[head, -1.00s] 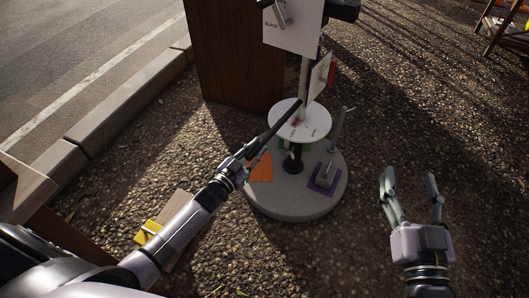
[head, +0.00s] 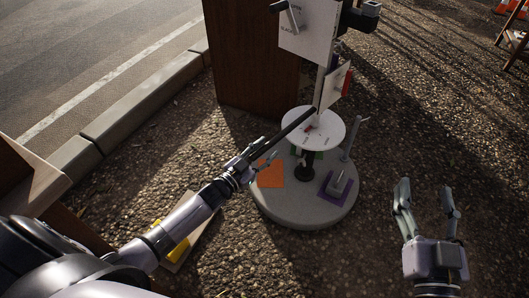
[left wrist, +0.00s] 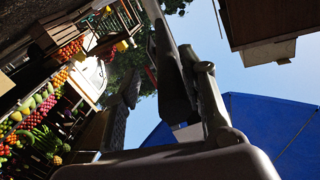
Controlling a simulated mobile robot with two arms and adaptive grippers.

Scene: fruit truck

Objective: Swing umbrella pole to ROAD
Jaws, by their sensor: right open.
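The umbrella stand has a round grey base (head: 300,214) with an orange patch (head: 271,174), a purple patch (head: 325,190) and a partly hidden green patch. A white disc (head: 301,122) sits above it on the post. A dark bar (head: 289,131) slants from the post down-left to my left gripper (head: 262,160). The gripper's fingers are at the bar's lower end, but whether they are closed on it is unclear. My right gripper (head: 428,192) is open and empty, right of the base.
White signs (head: 308,36) hang on the post in front of a brown wooden panel (head: 255,65). A curb (head: 140,108) and the road (head: 85,45) lie at upper left. A yellow item (head: 177,250) lies near my left arm. Gravel is clear around my right gripper.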

